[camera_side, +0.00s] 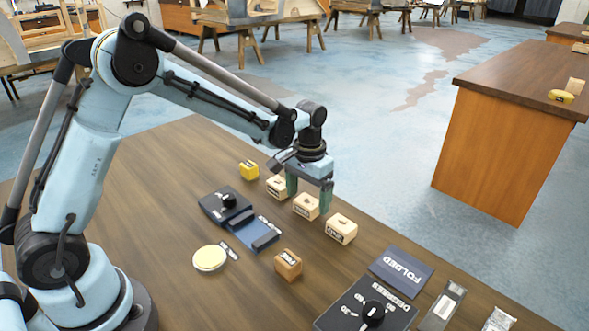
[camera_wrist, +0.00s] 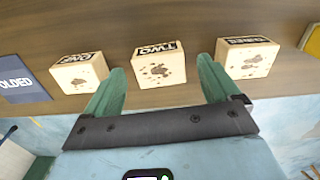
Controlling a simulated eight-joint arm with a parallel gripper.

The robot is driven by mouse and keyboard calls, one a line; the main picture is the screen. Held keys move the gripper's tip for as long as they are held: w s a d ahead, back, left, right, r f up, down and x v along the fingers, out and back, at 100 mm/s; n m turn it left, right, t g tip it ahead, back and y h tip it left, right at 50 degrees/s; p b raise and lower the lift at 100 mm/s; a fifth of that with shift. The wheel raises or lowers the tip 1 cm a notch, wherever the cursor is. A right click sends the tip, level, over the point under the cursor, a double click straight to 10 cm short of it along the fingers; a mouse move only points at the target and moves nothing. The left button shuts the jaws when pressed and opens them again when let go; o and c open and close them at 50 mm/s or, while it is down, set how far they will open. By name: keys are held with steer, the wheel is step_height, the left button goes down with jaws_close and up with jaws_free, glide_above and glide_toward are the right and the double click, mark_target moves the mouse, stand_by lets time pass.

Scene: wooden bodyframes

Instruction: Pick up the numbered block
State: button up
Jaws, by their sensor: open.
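Three pale wooden numbered blocks stand in a row on the table. In the wrist view their upside-down labels look like ONE on the left block (camera_wrist: 79,74), TWO on the middle block (camera_wrist: 158,68) and THREE on the right block (camera_wrist: 248,60). My gripper (camera_side: 309,194) is open, its green fingers pointing down at the middle block (camera_side: 305,207) in the side view. In the wrist view the fingertips (camera_wrist: 161,66) lie either side of the TWO block, with gaps. I cannot tell whether they reach below its top. The outer blocks (camera_side: 277,187) (camera_side: 341,230) sit close by.
A browner block (camera_side: 288,265), a yellow block (camera_side: 249,170), a dark device with a knob (camera_side: 226,205) and a pale round disc (camera_side: 210,258) stand nearby. A FOLDED card (camera_side: 401,271) and a dial panel (camera_side: 366,308) lie front right. The table's far edge is close behind the row.

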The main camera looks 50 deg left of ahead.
steer(key=shift+f, duration=0.45)
steer(key=c, duration=1.2)
steer(key=shift+r, duration=0.1)
